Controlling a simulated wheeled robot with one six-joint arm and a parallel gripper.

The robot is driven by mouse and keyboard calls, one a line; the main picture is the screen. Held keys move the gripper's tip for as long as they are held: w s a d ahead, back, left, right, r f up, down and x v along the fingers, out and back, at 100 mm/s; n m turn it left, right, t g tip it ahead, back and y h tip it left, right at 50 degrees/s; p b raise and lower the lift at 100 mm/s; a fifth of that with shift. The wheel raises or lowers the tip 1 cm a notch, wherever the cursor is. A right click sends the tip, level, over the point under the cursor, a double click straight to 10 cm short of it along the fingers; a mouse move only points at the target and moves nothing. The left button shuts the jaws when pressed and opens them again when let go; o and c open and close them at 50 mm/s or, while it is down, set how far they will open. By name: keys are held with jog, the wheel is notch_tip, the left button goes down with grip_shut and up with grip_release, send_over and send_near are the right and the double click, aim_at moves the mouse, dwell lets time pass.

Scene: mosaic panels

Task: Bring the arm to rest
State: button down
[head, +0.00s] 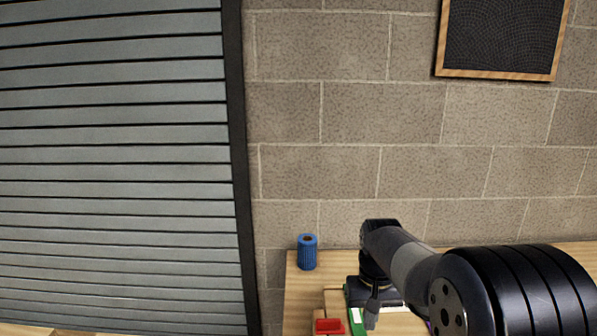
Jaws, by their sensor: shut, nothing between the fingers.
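My arm (410,262) reaches in from the lower right and bends down over a wooden table (296,298). My gripper (371,312) points down at the bottom of the head view, close above the table items. Its fingers look closed, with nothing seen between them. The arm hides part of the table behind it, and the frame's bottom edge cuts off what lies nearer.
A blue ribbed cylinder (307,252) stands upright at the table's back left. A red object (328,326) and a green-edged item (356,322) lie left of my gripper. A block wall (340,120) rises behind, with a slatted shutter (110,160) on the left.

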jog(key=shift+f+b, duration=2.3)
jog(key=shift+f, duration=0.75)
jog(key=shift+s+d+r, duration=0.1)
